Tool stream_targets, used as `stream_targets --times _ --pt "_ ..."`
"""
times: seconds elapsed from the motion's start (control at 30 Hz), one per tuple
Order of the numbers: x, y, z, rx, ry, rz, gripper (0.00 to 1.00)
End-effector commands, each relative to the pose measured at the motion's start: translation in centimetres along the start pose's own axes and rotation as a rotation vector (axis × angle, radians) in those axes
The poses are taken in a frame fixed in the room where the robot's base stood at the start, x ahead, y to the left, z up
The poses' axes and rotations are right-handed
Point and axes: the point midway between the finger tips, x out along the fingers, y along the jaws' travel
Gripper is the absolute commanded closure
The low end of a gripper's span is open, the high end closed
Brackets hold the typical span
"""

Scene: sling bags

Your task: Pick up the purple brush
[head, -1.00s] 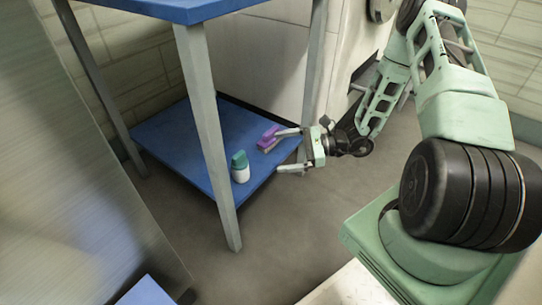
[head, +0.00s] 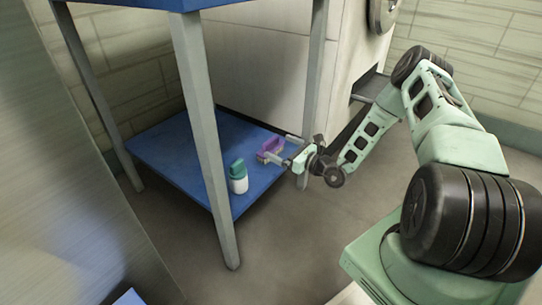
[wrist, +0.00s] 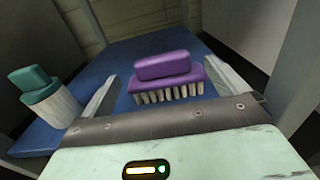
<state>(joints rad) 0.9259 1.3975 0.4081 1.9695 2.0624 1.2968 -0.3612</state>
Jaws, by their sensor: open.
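The purple brush (head: 270,149) lies on the blue lower shelf (head: 178,150) of a table with grey legs. In the wrist view the brush (wrist: 165,80) shows a purple handle block on top and pale bristles below, facing me. My gripper (head: 283,149) is open at the shelf's right edge. In the wrist view its two fingers (wrist: 165,92) stand to the left and right of the brush, with the brush at or just beyond the fingertips. I cannot tell whether they touch it.
A white bottle with a teal cap (head: 238,178) stands on the shelf, left of my gripper; it also shows in the wrist view (wrist: 48,98). Grey table legs (head: 205,130) rise close by, and the blue upper top is overhead. Floor is clear in front.

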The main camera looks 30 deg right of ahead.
Motion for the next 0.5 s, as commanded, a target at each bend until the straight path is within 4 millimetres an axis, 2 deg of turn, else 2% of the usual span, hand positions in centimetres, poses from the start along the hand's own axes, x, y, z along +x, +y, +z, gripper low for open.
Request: stream_targets --times 0.1,0.33,0.5 --pt "1.4 0.0 -0.3 -0.002 0.001 0.001 0.02" --pt "2.7 -0.1 -0.2 -0.002 -0.001 0.001 0.02" --pt "4.6 -0.2 -0.5 -0.003 -0.001 0.002 0.02"
